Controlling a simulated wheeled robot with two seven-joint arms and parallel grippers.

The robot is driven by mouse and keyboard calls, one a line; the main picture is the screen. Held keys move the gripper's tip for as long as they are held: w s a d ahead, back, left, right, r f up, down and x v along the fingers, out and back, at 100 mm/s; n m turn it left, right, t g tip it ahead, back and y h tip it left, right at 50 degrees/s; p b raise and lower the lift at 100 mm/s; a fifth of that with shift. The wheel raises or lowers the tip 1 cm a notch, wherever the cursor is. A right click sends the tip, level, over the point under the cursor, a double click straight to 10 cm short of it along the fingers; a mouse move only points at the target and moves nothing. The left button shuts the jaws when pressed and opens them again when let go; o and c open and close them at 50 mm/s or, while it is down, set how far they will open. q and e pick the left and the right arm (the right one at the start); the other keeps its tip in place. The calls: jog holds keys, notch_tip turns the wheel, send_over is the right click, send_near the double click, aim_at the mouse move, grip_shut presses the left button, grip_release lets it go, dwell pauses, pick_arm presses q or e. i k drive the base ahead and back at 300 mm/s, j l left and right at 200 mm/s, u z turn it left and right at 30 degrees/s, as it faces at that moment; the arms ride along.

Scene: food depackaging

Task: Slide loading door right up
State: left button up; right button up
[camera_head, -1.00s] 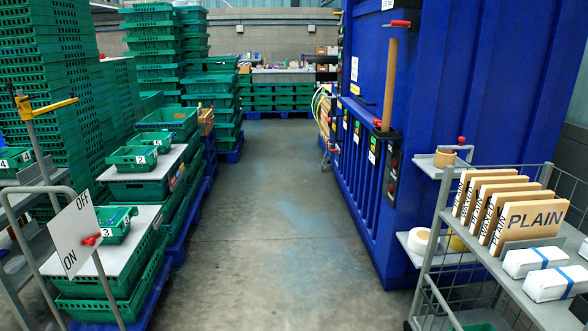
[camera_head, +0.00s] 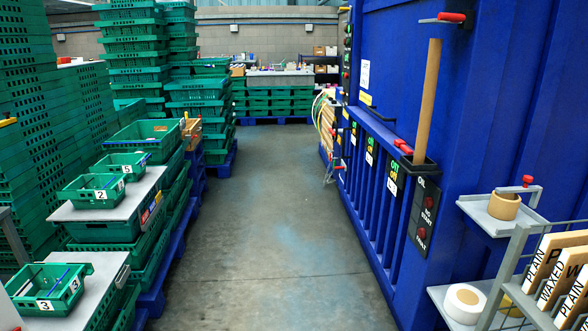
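A large blue machine (camera_head: 490,120) fills the right side of the head view. Its side facing the aisle has a ribbed lower panel (camera_head: 375,215) and a row of labelled black switch plates (camera_head: 391,180). A brown upright post (camera_head: 428,95) stands in a dark bracket (camera_head: 418,164) on that side, with a red handle (camera_head: 403,147) beside it. Another red handle (camera_head: 452,17) sits on a bracket higher up. I cannot tell which part is the right loading door or how far up it stands. Neither of my grippers is in view.
The grey floor aisle (camera_head: 262,220) is clear. Green crates (camera_head: 40,140) and numbered green trays (camera_head: 95,190) line the left.

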aim_at(394, 47)
jog(key=i, duration=1.45)
jog(key=i+z, duration=0.2)
jog(key=i, duration=0.25)
jog(key=i+j+z, duration=0.2)
jog(key=i, duration=0.25)
jog(key=i+z, duration=0.25)
jog(key=i, duration=0.2)
jog(key=i+j+z, duration=0.1)
jog(key=i+z, duration=0.25)
jog(key=i+j+z, duration=0.55)
jog(key=z, duration=0.2)
jog(key=i, duration=0.1)
